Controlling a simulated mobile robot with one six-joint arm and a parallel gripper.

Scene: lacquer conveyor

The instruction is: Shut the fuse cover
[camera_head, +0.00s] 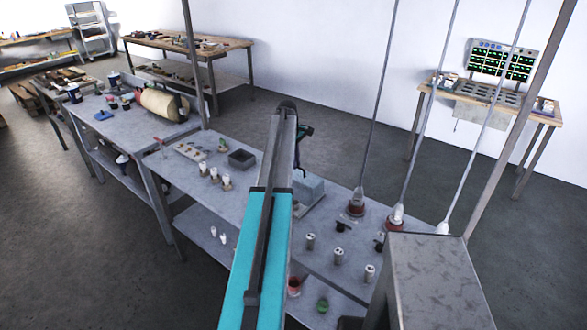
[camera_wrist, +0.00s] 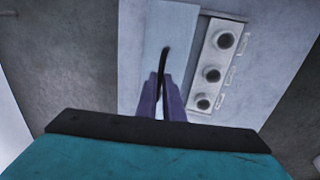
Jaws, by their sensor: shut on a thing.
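In the wrist view, a pale flat panel (camera_wrist: 160,28), which looks like the fuse cover, lies to the left of a white strip (camera_wrist: 213,72) with three round dark sockets. The sockets are uncovered. My gripper (camera_wrist: 165,82) has its purple fingers close together on a thin dark curved piece (camera_wrist: 164,60) in front of the panel, apparently its handle. The contact itself is partly hidden. In the head view, a pale box (camera_head: 309,192) stands on the workbench, partly behind my arm. My gripper there is mostly hidden by the arm.
The workbench (camera_head: 250,208) carries white-topped pieces (camera_head: 214,175), a dark open bin (camera_head: 241,158) and metal cylinders (camera_head: 337,255). A side table (camera_head: 488,98) holds a green-lit panel (camera_head: 503,62).

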